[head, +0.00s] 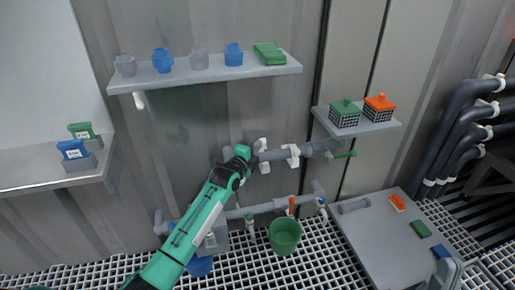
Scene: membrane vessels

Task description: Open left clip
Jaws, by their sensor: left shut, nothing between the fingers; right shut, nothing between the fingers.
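A grey horizontal pipe vessel (317,149) runs along the wall in the middle of the head view. The white left clip (264,167) shows above and below the pipe, close to the end of my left arm. I cannot tell from here whether it is open. A second white clip (292,155) sits around the pipe to its right. My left gripper (250,158) is at the pipe's left part, just left of the left clip, with its fingers mostly hidden by the green wrist. I cannot tell whether it touches the clip. My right gripper is not in view.
An upper shelf (205,77) holds blue, grey and green fittings. A right shelf (360,127) carries a green-topped and an orange-topped mesh block. A green bucket (285,236) hangs below a lower pipe (262,208). A grey bench (375,245) with small parts stands right.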

